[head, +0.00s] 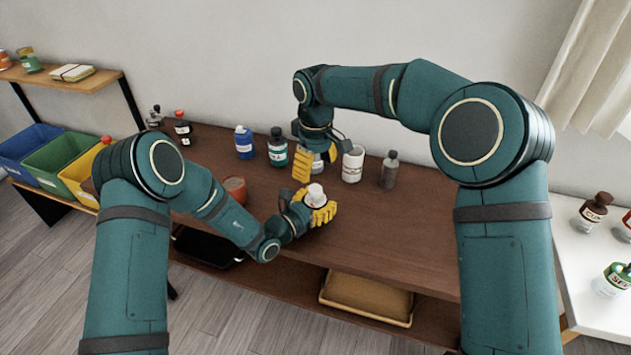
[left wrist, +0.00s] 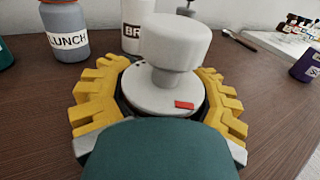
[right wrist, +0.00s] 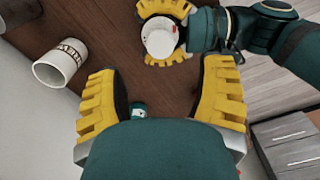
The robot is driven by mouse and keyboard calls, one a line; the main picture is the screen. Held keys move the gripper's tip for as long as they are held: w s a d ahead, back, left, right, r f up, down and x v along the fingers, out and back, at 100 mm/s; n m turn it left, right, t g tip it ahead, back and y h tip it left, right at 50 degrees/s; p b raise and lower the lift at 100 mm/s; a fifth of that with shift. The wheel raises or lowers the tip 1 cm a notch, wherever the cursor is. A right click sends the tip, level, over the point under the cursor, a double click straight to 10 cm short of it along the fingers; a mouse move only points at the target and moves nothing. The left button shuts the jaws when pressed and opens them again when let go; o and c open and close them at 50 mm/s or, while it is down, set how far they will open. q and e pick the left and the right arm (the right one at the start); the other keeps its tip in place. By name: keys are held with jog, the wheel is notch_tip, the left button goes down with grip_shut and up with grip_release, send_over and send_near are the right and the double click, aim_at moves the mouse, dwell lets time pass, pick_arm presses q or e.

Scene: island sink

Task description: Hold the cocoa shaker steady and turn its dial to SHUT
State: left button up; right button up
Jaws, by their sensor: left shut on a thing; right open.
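The cocoa shaker (head: 316,192) is white and upright at the table's front edge. My left gripper (head: 318,208) is shut on it. In the left wrist view the shaker's thick white knob (left wrist: 176,45) stands on a round grey top (left wrist: 150,95) with a red mark and small dark dots, between yellow fingers. No dial lettering is readable, and the shaker's lower body is hidden. My right gripper (head: 315,165) is open and empty, behind and above the shaker, apart from it. The right wrist view shows the shaker (right wrist: 160,38) beyond its spread fingers.
A white labelled cup (head: 352,165) and a grey bottle (head: 389,171) stand right of my right gripper. Blue (head: 244,142) and teal (head: 277,147) bottles stand to its left. A reddish cup (head: 235,188) is near my left forearm. The table's front right is clear.

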aim_at(315, 188)
notch_tip(315, 188, up, 5)
dwell(0.3)
pick_arm(q)
jog(key=o, duration=1.5)
jog(key=shift+o, duration=0.2)
